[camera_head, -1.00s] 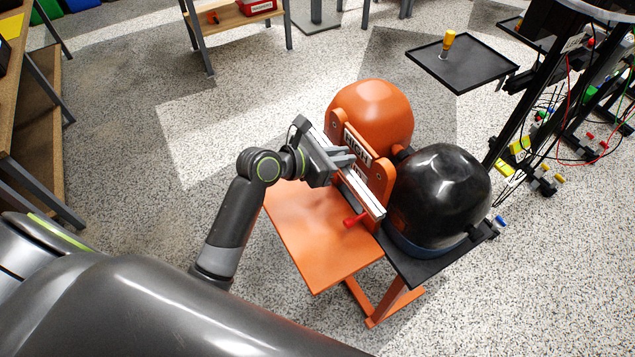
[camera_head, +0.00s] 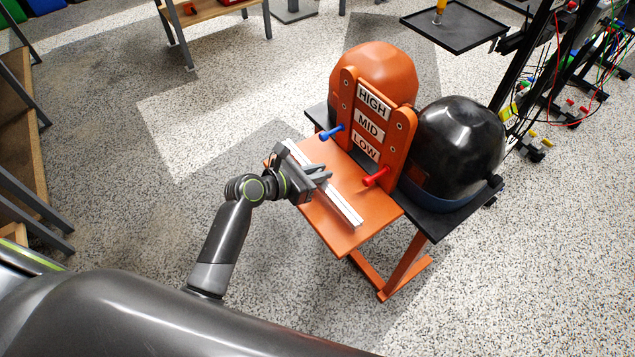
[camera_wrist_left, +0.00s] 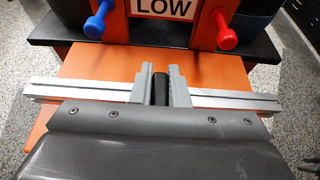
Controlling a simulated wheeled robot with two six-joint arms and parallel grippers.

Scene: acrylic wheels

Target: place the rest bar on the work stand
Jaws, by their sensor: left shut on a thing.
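The rest bar is a long, pale metal bar (camera_head: 345,207), held across my left gripper (camera_head: 322,176). My left gripper is shut on its middle. In the left wrist view, the bar (camera_wrist_left: 235,101) sticks out on both sides of the jaws (camera_wrist_left: 162,80). The work stand has a flat orange shelf (camera_head: 340,235) and an orange upright with HIGH, MID and LOW labels (camera_head: 368,124). A blue peg (camera_head: 331,133) and a red peg (camera_head: 375,178) sit beside LOW. The bar is over the shelf, apart from the pegs. My right gripper is out of view.
An orange dome (camera_head: 375,75) and a black dome (camera_head: 460,140) stand behind the upright. A black tray (camera_head: 470,40) and a rack with cables are at the upper right. A wooden shelf unit (camera_head: 18,150) is at the left. Open floor surrounds the stand.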

